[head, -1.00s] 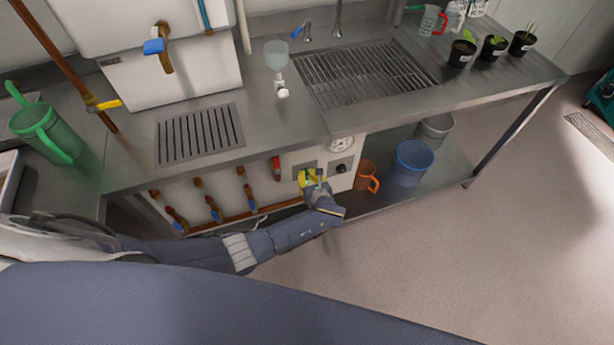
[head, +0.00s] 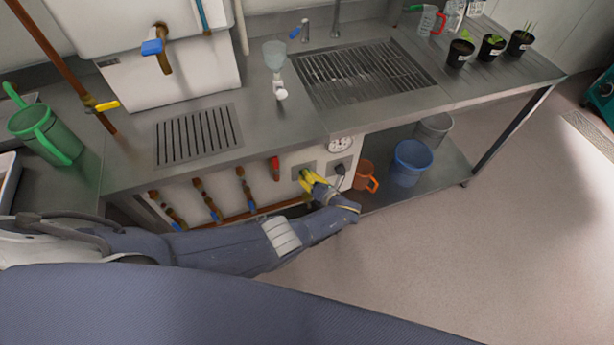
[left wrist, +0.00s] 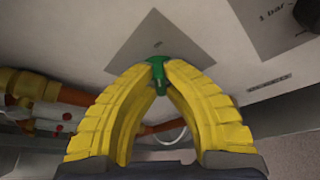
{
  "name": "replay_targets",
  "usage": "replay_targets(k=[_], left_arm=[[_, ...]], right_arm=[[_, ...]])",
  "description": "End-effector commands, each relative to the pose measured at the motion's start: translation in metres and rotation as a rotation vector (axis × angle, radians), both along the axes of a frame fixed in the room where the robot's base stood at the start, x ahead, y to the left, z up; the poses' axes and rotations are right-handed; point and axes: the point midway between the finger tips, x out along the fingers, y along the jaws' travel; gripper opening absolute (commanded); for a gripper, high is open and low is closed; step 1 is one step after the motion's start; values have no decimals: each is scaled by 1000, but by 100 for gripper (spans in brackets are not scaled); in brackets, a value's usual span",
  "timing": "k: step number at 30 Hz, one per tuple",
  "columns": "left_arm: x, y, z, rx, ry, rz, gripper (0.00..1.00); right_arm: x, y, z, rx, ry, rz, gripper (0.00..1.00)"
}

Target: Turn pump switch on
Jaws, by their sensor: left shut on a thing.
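A small green switch (left wrist: 157,68) sits on a square grey plate (left wrist: 181,36) on the white panel in the left wrist view. The yellow fingertips of my left gripper (left wrist: 160,78) are closed on it from both sides. In the head view the yellow left gripper (head: 308,178) reaches the grey plate (head: 301,167) on the panel under the counter. The switch itself is hidden by the fingers there. The tiny mark on the plate is too small to read. My right gripper is not in view.
A black knob (left wrist: 308,14) on a second grey plate is close to the right. A round gauge (head: 341,144) is above it. A red handle (head: 275,168) and several blue-handled pipe valves are to the left. An orange jug (head: 365,176) and blue bucket (head: 410,162) stand on the right shelf.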

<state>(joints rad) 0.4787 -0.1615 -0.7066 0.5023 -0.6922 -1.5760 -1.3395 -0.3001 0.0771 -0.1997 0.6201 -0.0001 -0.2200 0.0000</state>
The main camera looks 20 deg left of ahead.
Motion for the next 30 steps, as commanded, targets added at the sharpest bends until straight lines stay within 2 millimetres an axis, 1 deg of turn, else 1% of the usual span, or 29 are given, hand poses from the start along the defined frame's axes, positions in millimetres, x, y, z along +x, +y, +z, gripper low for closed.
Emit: replay_targets(k=[9, 23, 24, 29, 30], left_arm=[[2, 1, 1, 44, 27, 0, 0], [2, 1, 2, 50, 30, 0, 0], [2, 1, 2, 50, 30, 0, 12], [2, 1, 1, 49, 31, 0, 31], [1, 1, 1, 49, 31, 0, 33]], right_arm=[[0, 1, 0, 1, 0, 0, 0], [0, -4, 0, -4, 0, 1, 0], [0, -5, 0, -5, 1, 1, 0], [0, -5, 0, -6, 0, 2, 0], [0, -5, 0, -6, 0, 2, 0]])
